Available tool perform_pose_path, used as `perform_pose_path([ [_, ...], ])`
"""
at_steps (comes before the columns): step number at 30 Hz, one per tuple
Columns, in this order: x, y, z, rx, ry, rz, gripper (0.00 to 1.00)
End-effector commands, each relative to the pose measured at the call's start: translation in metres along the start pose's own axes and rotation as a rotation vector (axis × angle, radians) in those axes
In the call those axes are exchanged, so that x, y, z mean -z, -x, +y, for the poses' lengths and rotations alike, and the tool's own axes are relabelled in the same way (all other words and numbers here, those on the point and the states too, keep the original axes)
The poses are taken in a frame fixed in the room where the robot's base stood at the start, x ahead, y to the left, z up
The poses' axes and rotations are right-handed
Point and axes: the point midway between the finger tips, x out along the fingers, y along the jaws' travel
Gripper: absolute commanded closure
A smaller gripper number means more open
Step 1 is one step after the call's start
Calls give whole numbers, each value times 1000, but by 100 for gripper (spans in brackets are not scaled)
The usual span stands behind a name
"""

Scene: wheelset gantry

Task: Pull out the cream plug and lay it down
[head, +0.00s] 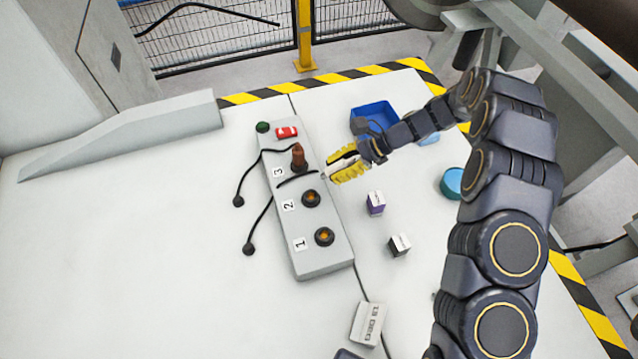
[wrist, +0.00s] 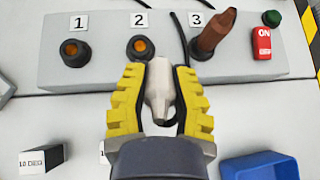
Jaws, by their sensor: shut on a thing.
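My gripper (head: 341,167) is beside the right edge of the grey socket panel (head: 318,255), near sockets 2 and 3. In the wrist view its yellow-padded fingers (wrist: 160,78) are shut on the cream plug (wrist: 158,92). The plug is clear of the sockets, its tip towards the panel. Socket 1 (wrist: 74,52) and socket 2 (wrist: 140,48) are empty, with orange centres. A brown plug (wrist: 214,33) stands tilted in socket 3. A black cable (wrist: 183,45) runs by the right finger; where it joins the plug is hidden.
A red ON switch (wrist: 262,43) and green button (wrist: 272,18) sit at the panel's end. A blue bin (head: 372,113), purple-sided box (head: 376,203), white-and-black box (head: 399,245) and teal round container (head: 452,182) stand right of the panel. The white table left of it is largely clear.

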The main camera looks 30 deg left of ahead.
Motion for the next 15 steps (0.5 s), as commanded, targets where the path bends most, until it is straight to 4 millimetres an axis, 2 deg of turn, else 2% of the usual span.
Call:
perform_pose_path([
  [3,27,20,-15,196,-132,-99,100],
  [9,68,56,-29,458,-257,-216,100],
  [15,88,76,-34,573,-295,-265,100],
])
